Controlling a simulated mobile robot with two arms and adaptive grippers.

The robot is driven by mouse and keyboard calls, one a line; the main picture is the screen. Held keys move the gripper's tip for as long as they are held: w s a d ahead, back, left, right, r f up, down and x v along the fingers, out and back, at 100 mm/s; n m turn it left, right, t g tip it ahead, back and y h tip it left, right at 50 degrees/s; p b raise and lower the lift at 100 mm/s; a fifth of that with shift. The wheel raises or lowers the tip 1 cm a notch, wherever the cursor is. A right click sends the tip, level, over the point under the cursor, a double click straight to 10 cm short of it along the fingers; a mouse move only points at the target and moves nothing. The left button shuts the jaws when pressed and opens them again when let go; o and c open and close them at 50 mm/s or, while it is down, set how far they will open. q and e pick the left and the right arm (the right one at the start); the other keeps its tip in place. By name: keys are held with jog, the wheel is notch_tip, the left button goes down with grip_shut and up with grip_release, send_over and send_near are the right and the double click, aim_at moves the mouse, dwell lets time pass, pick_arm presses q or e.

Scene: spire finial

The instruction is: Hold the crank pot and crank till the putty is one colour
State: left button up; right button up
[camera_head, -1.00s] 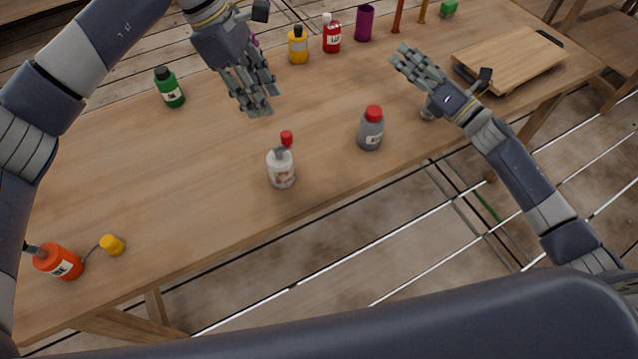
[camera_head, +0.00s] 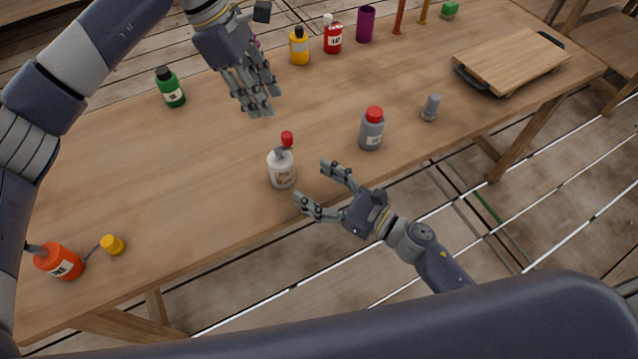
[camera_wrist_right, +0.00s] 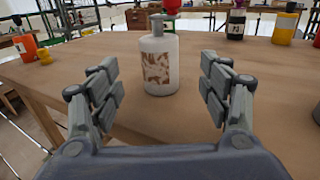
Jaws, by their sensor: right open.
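The crank pot (camera_head: 282,171) is a white bottle-shaped pot with a grey top and a red knob (camera_head: 287,138) set off to one side. It stands upright near the table's front edge. In the right wrist view the pot (camera_wrist_right: 159,68) shows a patch of mottled brown and white putty (camera_wrist_right: 157,70), not one colour. My right gripper (camera_head: 313,184) is open and empty, close to the pot on its front right side, with fingers apart and pointing at it. My left gripper (camera_head: 258,112) hangs above the table behind the pot, holding nothing visible; its finger opening is unclear.
A grey bottle with a red cap (camera_head: 371,130) and a small grey peg (camera_head: 430,107) stand to the right. A green bottle (camera_head: 170,88) stands back left. A wooden board (camera_head: 512,62) is far right.

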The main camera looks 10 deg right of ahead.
aim_at(280, 163)
jog(key=x, duration=1)
jog(key=c, duration=1.2)
jog(key=shift+c, duration=0.2)
